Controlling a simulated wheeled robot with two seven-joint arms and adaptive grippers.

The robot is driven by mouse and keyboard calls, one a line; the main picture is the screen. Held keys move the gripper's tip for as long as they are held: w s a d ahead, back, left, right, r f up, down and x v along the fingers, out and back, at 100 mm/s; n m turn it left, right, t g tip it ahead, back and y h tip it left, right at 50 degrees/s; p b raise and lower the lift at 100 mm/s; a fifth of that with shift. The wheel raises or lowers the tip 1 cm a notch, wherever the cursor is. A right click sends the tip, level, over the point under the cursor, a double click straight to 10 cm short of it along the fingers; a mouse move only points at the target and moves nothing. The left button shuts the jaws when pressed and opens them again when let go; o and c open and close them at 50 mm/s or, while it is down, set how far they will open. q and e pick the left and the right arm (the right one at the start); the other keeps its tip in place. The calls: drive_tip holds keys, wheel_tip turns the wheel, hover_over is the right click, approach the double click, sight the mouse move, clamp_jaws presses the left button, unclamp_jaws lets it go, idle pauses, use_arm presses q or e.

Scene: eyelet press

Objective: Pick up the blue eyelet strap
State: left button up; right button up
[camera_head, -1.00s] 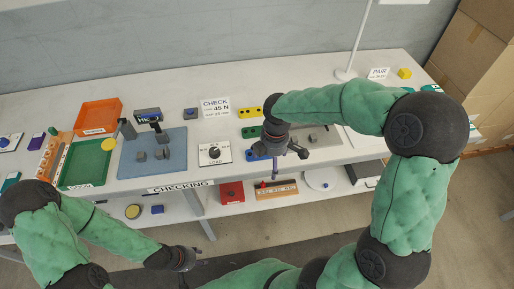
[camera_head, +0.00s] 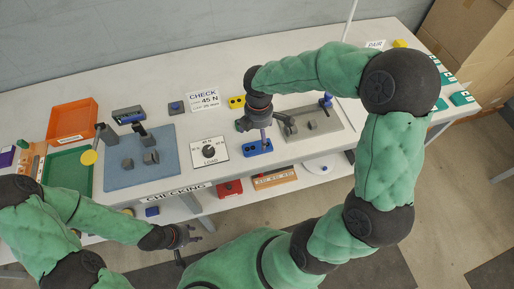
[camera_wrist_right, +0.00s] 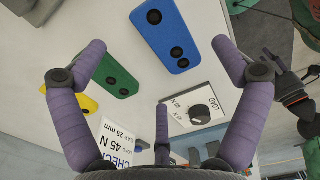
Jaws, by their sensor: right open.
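Nothing is held. My left gripper (camera_head: 188,239) is low in front of the bench, away from the strap; its finger opening is too small to judge.
A green strap (camera_wrist_right: 117,75) and a yellow strap (camera_wrist_right: 80,103) lie beside the blue one. A dial card (camera_head: 209,150) is left of it, a grey plate with a press (camera_head: 326,122) right of it, and a CHECK sign (camera_head: 203,99) stands behind.

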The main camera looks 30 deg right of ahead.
sight(259, 144)
drive_tip(key=shift+f+b, duration=1.25)
drive_tip(key=shift+f, duration=1.55)
drive_tip(key=shift+s, duration=0.1)
drive_tip(key=c, duration=1.1)
